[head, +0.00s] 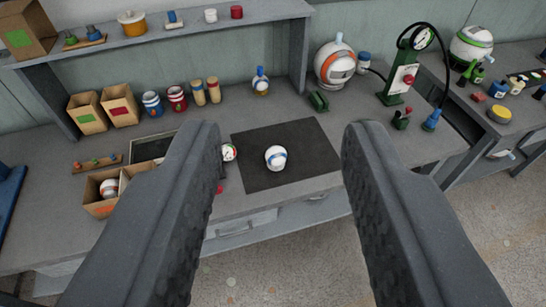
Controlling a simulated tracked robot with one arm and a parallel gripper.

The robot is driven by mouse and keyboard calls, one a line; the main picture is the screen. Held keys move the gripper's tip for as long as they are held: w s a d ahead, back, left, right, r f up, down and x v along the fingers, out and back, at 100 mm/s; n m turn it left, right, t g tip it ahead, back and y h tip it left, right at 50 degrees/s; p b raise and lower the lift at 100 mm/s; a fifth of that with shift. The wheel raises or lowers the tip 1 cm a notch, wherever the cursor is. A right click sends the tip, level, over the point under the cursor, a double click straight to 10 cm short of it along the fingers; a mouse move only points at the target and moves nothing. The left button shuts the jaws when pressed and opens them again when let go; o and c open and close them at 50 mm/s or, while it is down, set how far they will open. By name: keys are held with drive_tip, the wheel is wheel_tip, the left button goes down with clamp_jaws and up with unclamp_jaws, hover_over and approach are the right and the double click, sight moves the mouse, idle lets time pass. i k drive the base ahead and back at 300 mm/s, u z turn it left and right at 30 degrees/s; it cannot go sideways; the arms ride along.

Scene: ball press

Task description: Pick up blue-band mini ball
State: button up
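The blue-band mini ball (276,158), white with a blue band, sits on a dark mat (305,141) on the workbench. My gripper (277,140) is open, its two dark fingers wide apart in the foreground. The ball shows between the fingers, farther off on the bench. Nothing is held between the fingers. The left finger hides part of the bench left of the mat.
A small dial gauge (229,152) lies close to the mat's left edge. An open box (101,193) with mini balls stands at left. A green pump with a gauge (402,75) stands at right. The mat around the ball is clear.

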sight(275, 156)
drive_tip(key=u, duration=0.05)
drive_tip(key=i, duration=1)
drive_tip(key=z, duration=0.05)
